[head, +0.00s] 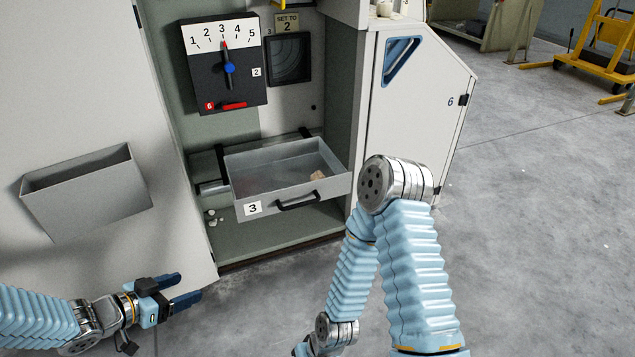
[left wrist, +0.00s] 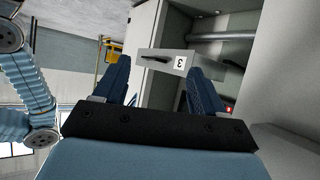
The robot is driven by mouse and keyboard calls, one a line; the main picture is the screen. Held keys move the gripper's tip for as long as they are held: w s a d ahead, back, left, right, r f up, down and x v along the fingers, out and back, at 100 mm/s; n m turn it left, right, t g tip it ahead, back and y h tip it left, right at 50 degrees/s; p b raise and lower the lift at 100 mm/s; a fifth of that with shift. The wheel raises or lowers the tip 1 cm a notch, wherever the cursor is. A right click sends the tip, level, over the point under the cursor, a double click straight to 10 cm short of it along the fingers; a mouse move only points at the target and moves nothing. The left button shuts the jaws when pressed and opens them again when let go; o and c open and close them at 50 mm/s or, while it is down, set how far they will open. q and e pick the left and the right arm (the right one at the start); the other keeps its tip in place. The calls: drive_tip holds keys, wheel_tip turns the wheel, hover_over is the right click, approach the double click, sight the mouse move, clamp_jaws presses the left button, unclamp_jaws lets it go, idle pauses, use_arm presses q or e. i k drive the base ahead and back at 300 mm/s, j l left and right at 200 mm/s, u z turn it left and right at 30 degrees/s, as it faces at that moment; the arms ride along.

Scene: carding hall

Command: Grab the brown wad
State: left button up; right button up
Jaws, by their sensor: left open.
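The brown wad (head: 318,175) lies in the right part of an open grey drawer (head: 245,192) marked 3, in the head view. The drawer is pulled out of the cabinet and has a dark handle. My left gripper (head: 190,288) is open and empty, low and to the left of the drawer, well apart from it. In the left wrist view the drawer front (left wrist: 160,64) shows beyond the open fingers of the left gripper (left wrist: 158,85); the wad cannot be made out there. My right arm shows on the right in the head view, but its gripper does not.
A grey open bin (head: 88,190) is on the pale panel at left. A dial panel (head: 222,65) with numbers 1 to 5 is above the drawer. White bits (head: 213,217) lie below it. A door marked 6 (head: 420,100) stands right.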

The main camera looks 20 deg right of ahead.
sight(318, 175)
drive_tip(key=i+l+z, duration=0.1)
drive_tip(key=i+z, duration=0.35)
drive_tip(key=i, duration=0.15)
drive_tip(key=i+z, duration=0.5)
drive_tip(key=j+z, duration=0.3)
drive_tip(key=j, duration=0.2)
